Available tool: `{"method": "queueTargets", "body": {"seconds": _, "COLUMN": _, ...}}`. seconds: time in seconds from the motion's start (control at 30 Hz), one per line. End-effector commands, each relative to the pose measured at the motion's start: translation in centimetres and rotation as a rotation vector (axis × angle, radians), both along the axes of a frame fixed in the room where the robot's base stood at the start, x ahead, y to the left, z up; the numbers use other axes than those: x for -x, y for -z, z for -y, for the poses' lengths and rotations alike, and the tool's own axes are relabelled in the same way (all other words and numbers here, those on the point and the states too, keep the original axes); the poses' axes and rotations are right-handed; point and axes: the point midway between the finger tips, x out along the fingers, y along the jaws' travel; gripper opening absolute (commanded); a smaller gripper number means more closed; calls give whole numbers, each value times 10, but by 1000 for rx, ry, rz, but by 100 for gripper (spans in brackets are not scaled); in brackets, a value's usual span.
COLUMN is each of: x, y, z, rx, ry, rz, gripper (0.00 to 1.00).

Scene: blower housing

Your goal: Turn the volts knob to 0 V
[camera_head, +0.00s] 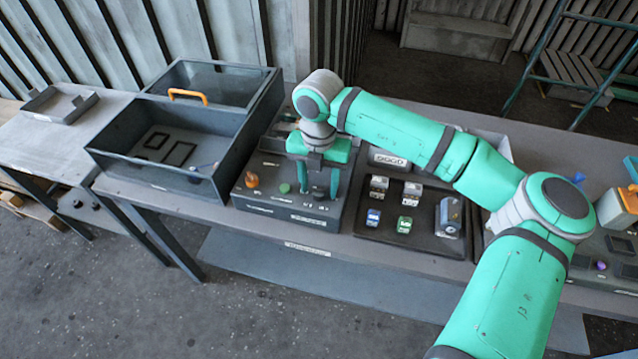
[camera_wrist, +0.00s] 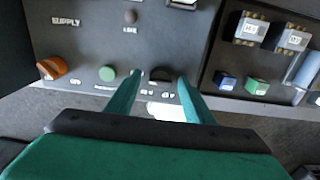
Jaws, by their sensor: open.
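The supply panel (camera_head: 262,205) is a dark box on the bench, below my gripper (camera_head: 319,190). In the wrist view a black knob (camera_wrist: 160,73), which looks like the volts knob, sits near the panel's front edge. My gripper (camera_wrist: 160,78) is open, with one teal finger on each side of this knob. I cannot tell whether the fingers touch it. Voltage markings show beside the knob but are too small to read surely, and its pointer direction is not clear. In the head view the fingers largely hide the knob.
Left of the knob are a green button (camera_wrist: 107,73) and an orange knob (camera_wrist: 53,67). A dark open bin (camera_head: 150,185) with an orange-handled lid stands left of the panel. A black tray (camera_head: 385,228) with several small blocks lies close on the right.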

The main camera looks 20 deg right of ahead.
Motion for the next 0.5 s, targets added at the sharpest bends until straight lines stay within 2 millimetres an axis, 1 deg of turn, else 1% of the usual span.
{"method": "queueTargets", "body": {"seconds": 0.03, "x": 0, "y": 0, "z": 0, "rx": 0, "ry": 0, "rz": 0, "gripper": 47}}
{"method": "queueTargets", "body": {"seconds": 0.07, "x": 0, "y": 0, "z": 0, "rx": 0, "ry": 0, "rz": 0, "gripper": 45}}
{"method": "queueTargets", "body": {"seconds": 0.1, "x": 0, "y": 0, "z": 0, "rx": 0, "ry": 1, "rz": 0, "gripper": 36}}
{"method": "queueTargets", "body": {"seconds": 0.17, "x": 0, "y": 0, "z": 0, "rx": 0, "ry": 0, "rz": 0, "gripper": 21}}
{"method": "queueTargets", "body": {"seconds": 0.2, "x": 0, "y": 0, "z": 0, "rx": 0, "ry": 0, "rz": 0, "gripper": 12}}
{"method": "queueTargets", "body": {"seconds": 0.23, "x": 0, "y": 0, "z": 0, "rx": 1, "ry": 0, "rz": -1, "gripper": 6}}
{"method": "queueTargets", "body": {"seconds": 0.5, "x": 0, "y": -1, "z": -1, "rx": 1, "ry": -19, "rz": -2, "gripper": 6}}
